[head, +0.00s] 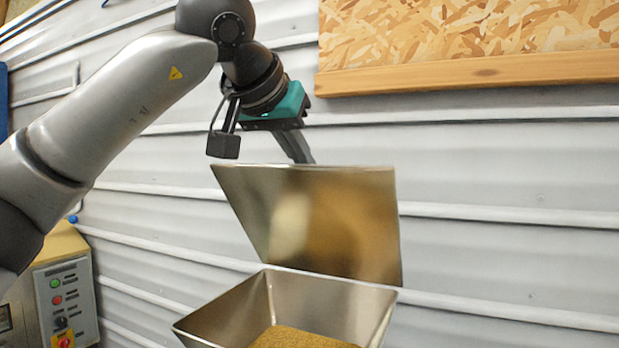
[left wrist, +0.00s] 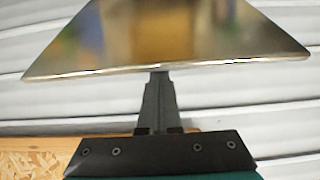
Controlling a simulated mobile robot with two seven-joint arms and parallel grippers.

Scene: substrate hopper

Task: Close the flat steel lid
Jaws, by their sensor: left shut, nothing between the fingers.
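The flat steel lid (head: 315,220) stands open, nearly upright, at the back edge of the steel hopper (head: 225,312). The hopper holds brown granular substrate (head: 300,338). My left gripper (head: 308,160) is shut and empty. Its fingertips are at the lid's top edge, partly hidden behind it in the head view. In the left wrist view the shut fingers (left wrist: 160,85) reach up to the edge of the lid (left wrist: 165,35), and their tips are hidden by it or end there. I cannot tell whether they touch it. My right gripper is not in view.
A grey corrugated wall (head: 500,170) stands close behind the lid and my left arm. A wood-framed chipboard panel (head: 470,45) hangs at the upper right. A control box with buttons (head: 65,295) stands at the lower left. The space above the hopper opening is clear.

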